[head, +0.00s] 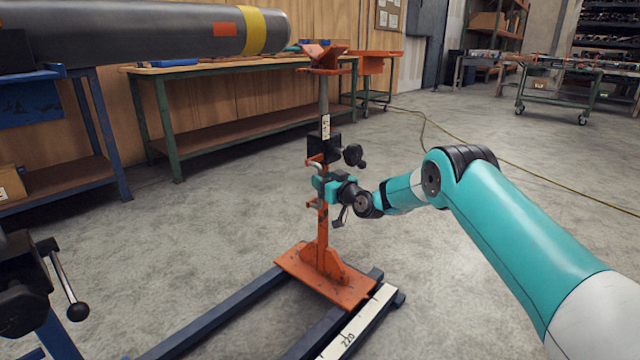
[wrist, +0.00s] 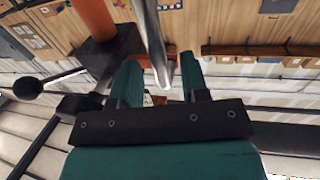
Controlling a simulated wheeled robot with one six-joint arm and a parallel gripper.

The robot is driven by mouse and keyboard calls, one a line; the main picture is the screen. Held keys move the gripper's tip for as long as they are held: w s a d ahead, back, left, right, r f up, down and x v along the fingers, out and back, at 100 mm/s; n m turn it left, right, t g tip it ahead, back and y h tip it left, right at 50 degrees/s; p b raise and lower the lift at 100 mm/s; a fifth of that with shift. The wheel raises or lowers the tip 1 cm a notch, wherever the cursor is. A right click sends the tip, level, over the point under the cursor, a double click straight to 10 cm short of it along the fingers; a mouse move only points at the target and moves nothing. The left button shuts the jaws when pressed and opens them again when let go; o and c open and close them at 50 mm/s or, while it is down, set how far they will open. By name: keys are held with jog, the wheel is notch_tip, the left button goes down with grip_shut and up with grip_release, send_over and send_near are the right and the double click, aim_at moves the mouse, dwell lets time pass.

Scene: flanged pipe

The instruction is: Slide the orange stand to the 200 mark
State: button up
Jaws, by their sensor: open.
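The orange stand (head: 322,235) is upright, its base plate (head: 310,283) resting across two dark blue floor rails (head: 215,318). A V-shaped orange head tops its post. A grey metal handle (head: 318,168) sits on its post between orange brackets. My gripper (head: 322,187) is at this handle, about halfway up the post. In the wrist view my gripper (wrist: 160,70) is open, its two teal fingers on either side of the grey handle (wrist: 153,45); I cannot tell whether they touch it. A white scale (head: 362,322) lies along the right rail; "220" is readable, and the 200 mark cannot be made out.
A grey pipe (head: 130,35) with a yellow band lies at upper left, its end near the stand's head. A black clamp with a lever (head: 25,285) is at lower left. A green-legged workbench (head: 215,110) stands behind. Floor to the right is mostly clear.

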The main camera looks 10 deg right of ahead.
jog(key=shift+x, duration=1)
grip_shut()
